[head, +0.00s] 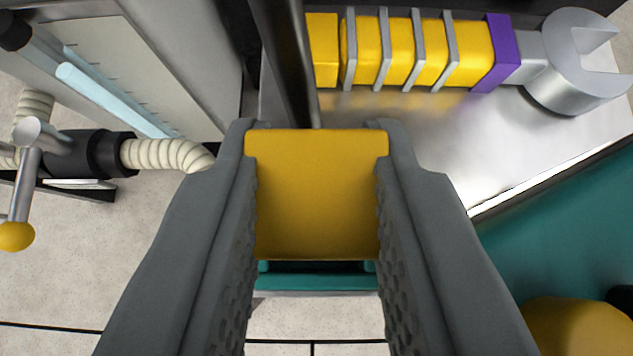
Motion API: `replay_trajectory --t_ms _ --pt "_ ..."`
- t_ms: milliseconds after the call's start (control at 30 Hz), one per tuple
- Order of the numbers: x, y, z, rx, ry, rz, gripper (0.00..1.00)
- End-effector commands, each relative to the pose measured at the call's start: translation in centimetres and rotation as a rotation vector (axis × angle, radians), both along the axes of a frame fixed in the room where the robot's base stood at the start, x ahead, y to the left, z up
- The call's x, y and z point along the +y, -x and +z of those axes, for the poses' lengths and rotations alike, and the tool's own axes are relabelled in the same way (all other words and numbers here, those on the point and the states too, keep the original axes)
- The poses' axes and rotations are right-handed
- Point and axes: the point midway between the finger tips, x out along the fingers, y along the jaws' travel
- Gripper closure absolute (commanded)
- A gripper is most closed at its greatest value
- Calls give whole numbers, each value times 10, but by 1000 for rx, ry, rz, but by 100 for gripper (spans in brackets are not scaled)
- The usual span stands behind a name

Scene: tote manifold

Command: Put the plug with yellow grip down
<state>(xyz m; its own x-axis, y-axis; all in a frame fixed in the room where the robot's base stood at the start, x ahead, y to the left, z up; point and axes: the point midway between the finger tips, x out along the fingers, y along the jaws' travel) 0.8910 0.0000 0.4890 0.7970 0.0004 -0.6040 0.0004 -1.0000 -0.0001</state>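The plug's yellow grip (316,195) is a plain yellow block in the middle of the head view. It sits between the two grey fingers of my gripper (317,150), which touch it on its left and right sides. My gripper is shut on it. The rest of the plug is hidden behind the grip and fingers. A teal strip (316,282) shows just below the grip between the fingers; I cannot tell whether it belongs to the plug.
A spanner-like tool (430,50) with yellow-and-grey handle and purple band lies on a metal surface (420,150) at upper right. A dark post (285,60) stands beyond the grip. A ribbed hose (165,154) and yellow-knobbed lever (22,190) are left. A teal surface (560,220) is right.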

Motion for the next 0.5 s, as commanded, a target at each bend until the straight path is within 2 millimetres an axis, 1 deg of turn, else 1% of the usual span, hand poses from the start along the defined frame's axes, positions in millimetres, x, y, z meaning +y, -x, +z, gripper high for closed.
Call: replay_trajectory --t_ms 33,100,133,367,500 --pt "0 0 0 0 0 0 71" --pt "0 0 0 0 0 0 57" --pt "0 0 0 0 0 0 55" --pt "0 0 0 0 0 0 55" --pt "0 3 3 0 0 0 55"
